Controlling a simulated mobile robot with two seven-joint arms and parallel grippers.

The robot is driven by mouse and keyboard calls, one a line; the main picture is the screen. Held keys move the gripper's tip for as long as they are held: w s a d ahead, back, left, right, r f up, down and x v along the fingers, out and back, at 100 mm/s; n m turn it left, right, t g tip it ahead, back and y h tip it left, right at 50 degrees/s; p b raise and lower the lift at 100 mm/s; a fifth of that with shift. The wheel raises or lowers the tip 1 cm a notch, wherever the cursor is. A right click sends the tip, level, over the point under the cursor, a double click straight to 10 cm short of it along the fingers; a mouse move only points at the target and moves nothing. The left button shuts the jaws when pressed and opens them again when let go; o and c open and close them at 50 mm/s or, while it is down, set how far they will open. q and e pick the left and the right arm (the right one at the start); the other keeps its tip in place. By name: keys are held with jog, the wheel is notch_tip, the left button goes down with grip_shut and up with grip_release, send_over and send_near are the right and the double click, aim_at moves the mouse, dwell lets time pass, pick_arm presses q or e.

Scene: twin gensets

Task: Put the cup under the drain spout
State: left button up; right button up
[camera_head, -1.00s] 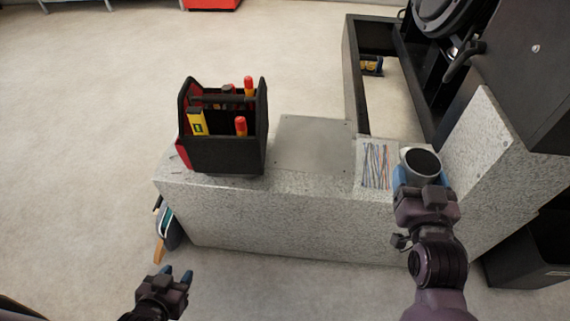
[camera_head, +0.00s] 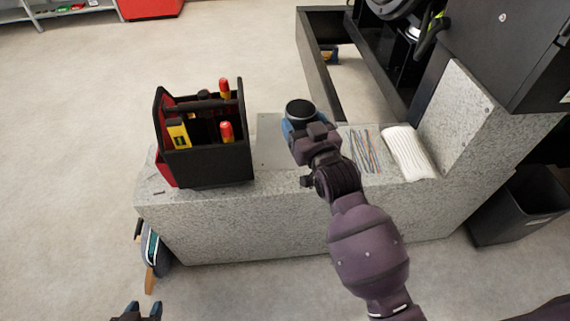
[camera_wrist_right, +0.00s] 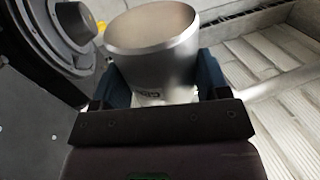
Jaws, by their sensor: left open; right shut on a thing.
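My right gripper (camera_head: 299,127) is shut on a silver metal cup (camera_head: 299,109), held upright with its dark opening facing up. In the head view it is over the grey plate on the stone block. The right wrist view shows the cup (camera_wrist_right: 155,50) between the blue fingers of the right gripper (camera_wrist_right: 163,82), with lettering on its side. My left gripper (camera_head: 141,310) is open and empty at the bottom edge, partly cut off. I cannot make out the drain spout for certain in either view.
A black and red toolbox (camera_head: 208,160) stands on the stone block (camera_head: 300,225), left of the cup. Thin coloured rods (camera_head: 365,150) and a folded white cloth (camera_head: 408,150) lie to the right. A black machine frame (camera_head: 322,70) stands behind. A dark bin (camera_head: 520,205) is at right.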

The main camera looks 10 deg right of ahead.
jog(key=w+a+n+y+b, duration=0.1)
jog(key=w+a+n+y, duration=0.1)
jog(key=w+a, duration=0.6)
jog(key=shift+g, duration=0.5)
jog(key=f+b, duration=0.2)
jog(key=f, duration=0.6)
jog(key=f+b, duration=0.3)
jog(key=f, duration=0.5)
jog(key=d+f+b, duration=0.1)
jog(key=f+b, duration=0.1)
jog(key=f, duration=0.5)
jog(key=shift+w+d+f, duration=0.1)
jog(key=shift+w+f, duration=0.2)
jog(key=shift+f, duration=0.1)
jog(key=b, duration=0.2)
send_over(273, 183)
notch_tip(273, 183, down, 4)
jog(key=shift+f, duration=0.15)
jog(key=shift+w+f, duration=0.1)
jog(key=shift+f, duration=0.2)
jog(key=shift+r, duration=0.25)
jog(key=shift+f, duration=0.25)
jog(key=o, duration=0.7)
pick_arm(q)
notch_tip(273, 183, down, 8)
jog(key=m+g, duration=0.1)
jog(key=shift+s+d, duration=0.2)
